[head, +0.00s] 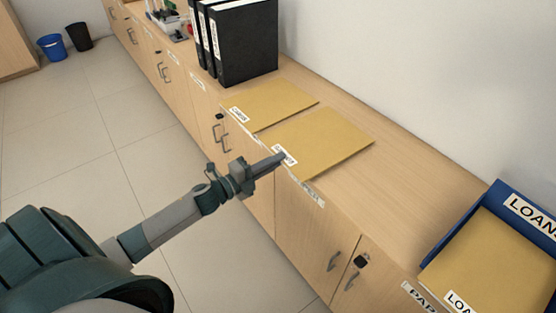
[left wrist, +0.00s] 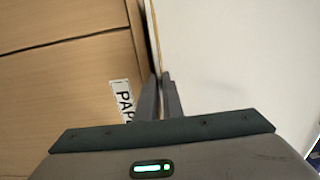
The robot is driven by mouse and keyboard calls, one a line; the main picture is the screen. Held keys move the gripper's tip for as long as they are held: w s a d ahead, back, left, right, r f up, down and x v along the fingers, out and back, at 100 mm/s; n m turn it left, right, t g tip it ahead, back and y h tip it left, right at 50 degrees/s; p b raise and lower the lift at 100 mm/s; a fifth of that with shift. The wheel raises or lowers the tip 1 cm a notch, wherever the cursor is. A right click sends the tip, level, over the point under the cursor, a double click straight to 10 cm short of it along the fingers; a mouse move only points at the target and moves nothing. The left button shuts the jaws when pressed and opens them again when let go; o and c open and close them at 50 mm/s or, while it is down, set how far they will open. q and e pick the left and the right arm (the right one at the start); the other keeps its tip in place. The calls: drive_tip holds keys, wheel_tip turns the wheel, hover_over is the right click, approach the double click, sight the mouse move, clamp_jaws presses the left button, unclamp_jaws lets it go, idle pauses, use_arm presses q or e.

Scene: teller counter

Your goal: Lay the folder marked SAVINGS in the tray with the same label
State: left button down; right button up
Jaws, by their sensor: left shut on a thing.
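Two tan folders lie on the wooden counter in the head view. The nearer folder (head: 325,140) has a white label at its front edge, mostly covered by my gripper, so I cannot read it. The farther folder (head: 270,103) has a small label that seems to read CARDS. My left gripper (head: 277,161) is shut on the front edge of the nearer folder, by its label. In the left wrist view the fingertips (left wrist: 160,82) meet the thin edge of the folder (left wrist: 155,40). No tray marked SAVINGS shows. My right gripper is out of view.
A blue tray (head: 453,232) marked LOANS, with a tan folder (head: 490,265) inside, stands at the right. Black binders (head: 245,42) stand behind the folders. Bare counter (head: 400,185) lies between the nearer folder and the tray. Cabinet doors with handles line the front.

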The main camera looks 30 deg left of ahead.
use_arm(q)
wheel_tip(320, 180, up, 2)
drive_tip(key=shift+r+p, duration=0.1)
drive_tip(key=shift+p, duration=0.5)
drive_tip(key=shift+s, duration=0.1)
drive_tip(key=s+a+r+p, duration=0.2)
drive_tip(key=s+p, duration=0.1)
drive_tip(key=s, duration=0.3)
drive_tip(key=s+a+r+p, duration=0.2)
drive_tip(key=s+a+r, duration=0.1)
drive_tip(key=s, duration=0.3)
drive_tip(key=shift+s+a+p, duration=0.15)
drive_tip(key=shift+s+p, duration=0.25)
